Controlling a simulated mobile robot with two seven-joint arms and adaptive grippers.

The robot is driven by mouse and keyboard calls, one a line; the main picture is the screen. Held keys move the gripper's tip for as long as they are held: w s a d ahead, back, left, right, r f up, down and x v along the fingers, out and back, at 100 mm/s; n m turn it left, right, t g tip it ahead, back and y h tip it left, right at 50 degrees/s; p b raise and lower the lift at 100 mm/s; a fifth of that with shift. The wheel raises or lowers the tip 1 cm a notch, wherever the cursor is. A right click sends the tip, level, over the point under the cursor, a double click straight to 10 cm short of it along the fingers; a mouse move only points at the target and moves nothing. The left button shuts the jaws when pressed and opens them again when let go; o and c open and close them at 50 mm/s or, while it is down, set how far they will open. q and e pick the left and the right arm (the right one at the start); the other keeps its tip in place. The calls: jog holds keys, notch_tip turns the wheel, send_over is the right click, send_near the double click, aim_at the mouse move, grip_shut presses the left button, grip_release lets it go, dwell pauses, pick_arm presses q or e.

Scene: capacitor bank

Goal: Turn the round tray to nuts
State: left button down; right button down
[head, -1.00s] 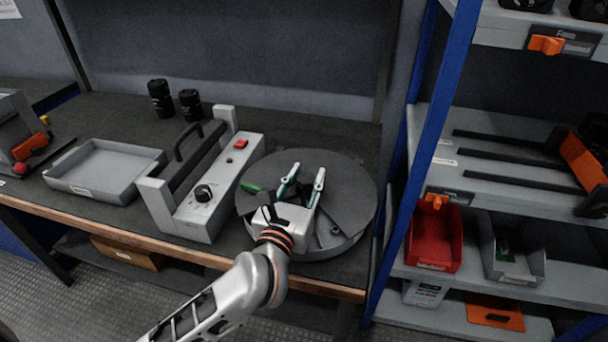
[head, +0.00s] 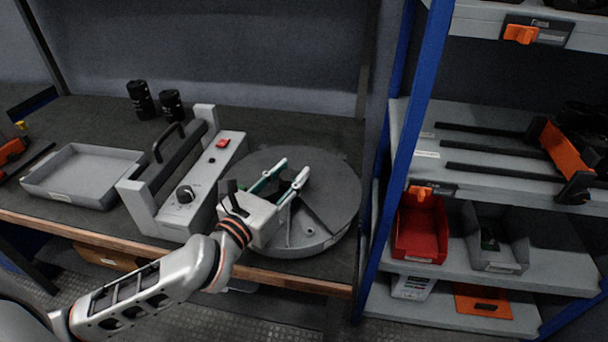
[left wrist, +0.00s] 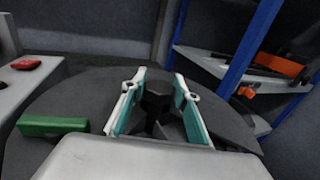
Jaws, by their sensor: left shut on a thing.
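The round tray (head: 335,185) is a dark grey disc with a lighter rim, lying on the bench. Its cover has an open wedge at the front, partly behind my gripper; I cannot read its contents. My left gripper (head: 294,168) reaches over the tray from the front left. In the left wrist view its teal-lined fingers (left wrist: 160,88) stand around a black knob (left wrist: 157,98) on the tray, and are shut on it. A green block (left wrist: 52,126) lies on the tray to the left in that view. My right gripper is not in view.
A grey press-like device (head: 190,185) with a black handle and red button stands close left of the tray. A shallow grey bin (head: 85,172) and two black cylinders (head: 155,100) are farther left. A blue rack post (head: 400,150) stands close on the right.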

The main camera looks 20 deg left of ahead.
pick_arm(q)
jog(key=shift+f, duration=0.1)
dwell(0.3)
jog(key=c, duration=1.5)
grip_release()
jog(key=shift+s, duration=0.1)
jog(key=shift+s+a, duration=0.2)
jog(key=shift+s, duration=1.65)
jog(key=shift+s+a, duration=0.2)
jog(key=shift+s, duration=1.65)
